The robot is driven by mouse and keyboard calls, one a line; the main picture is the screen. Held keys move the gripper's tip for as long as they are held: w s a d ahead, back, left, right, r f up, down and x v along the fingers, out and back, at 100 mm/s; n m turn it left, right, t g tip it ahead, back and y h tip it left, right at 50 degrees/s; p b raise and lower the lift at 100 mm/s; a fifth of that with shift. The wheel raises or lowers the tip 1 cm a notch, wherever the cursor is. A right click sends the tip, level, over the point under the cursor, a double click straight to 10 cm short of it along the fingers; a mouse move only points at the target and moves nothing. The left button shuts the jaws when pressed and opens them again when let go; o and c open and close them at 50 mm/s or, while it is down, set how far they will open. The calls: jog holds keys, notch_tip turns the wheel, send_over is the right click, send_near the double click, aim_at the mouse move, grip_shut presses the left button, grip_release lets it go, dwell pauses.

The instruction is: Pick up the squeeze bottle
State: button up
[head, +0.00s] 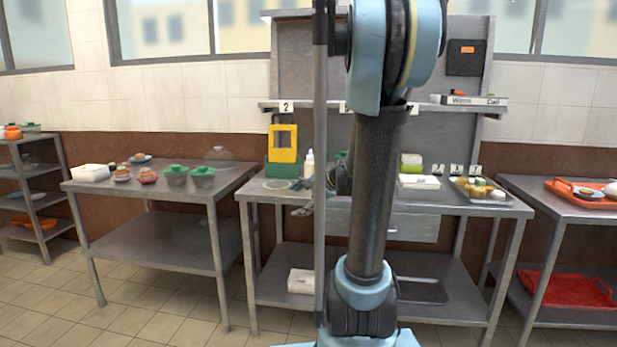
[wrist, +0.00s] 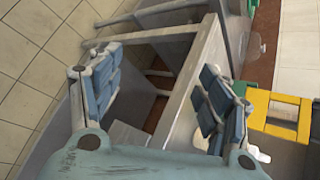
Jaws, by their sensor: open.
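The squeeze bottle (head: 309,163) is small and white and appears upright on the middle metal table (head: 262,189), just right of a yellow and green stand (head: 283,148). A white shape that looks like the bottle (wrist: 259,154) shows at the lower right in the wrist view, partly hidden by my right finger. My gripper (wrist: 158,97) is open and empty, its two padded fingers wide apart, with the table edge and legs seen between them. In the head view my arm hides much of the gripper, near the table's front edge.
A side table (head: 90,184) at left holds green-lidded pots (head: 202,177) and small bowls. An orange tray (head: 582,193) is at far right. A wall shelf (head: 300,103) hangs above.

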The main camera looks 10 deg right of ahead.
jog(key=w+d+r+m+t+y, duration=0.1)
jog(key=w+d+m+t, duration=0.1)
jog(key=w+m, duration=0.3)
jog(key=w+d+r+m+t+y, duration=0.1)
jog(key=w+d+m+t, duration=0.1)
jog(key=w, duration=0.6)
jog(key=m+t, duration=0.4)
jog(key=m, duration=0.4)
send_near(310, 171)
jog(key=w, duration=0.1)
jog(key=w+a, duration=0.1)
jog(key=w, duration=0.1)
jog(key=w+f, duration=0.1)
jog(key=shift+w+a, duration=0.25)
jog(key=shift+w, duration=0.1)
jog(key=shift+w+d+x, duration=0.1)
jog(key=shift+d+x, duration=0.05)
jog(key=shift+x, duration=1.1)
jog(key=shift+w+d+x, duration=0.1)
jog(key=shift+d+x, duration=0.05)
jog(key=shift+x, duration=1.1)
jog(key=shift+w+d+x, duration=0.1)
jog(key=shift+x, duration=1.15)
jog(key=shift+s+r, duration=0.1)
jog(key=shift+r, duration=0.05)
jog(key=c, duration=0.9)
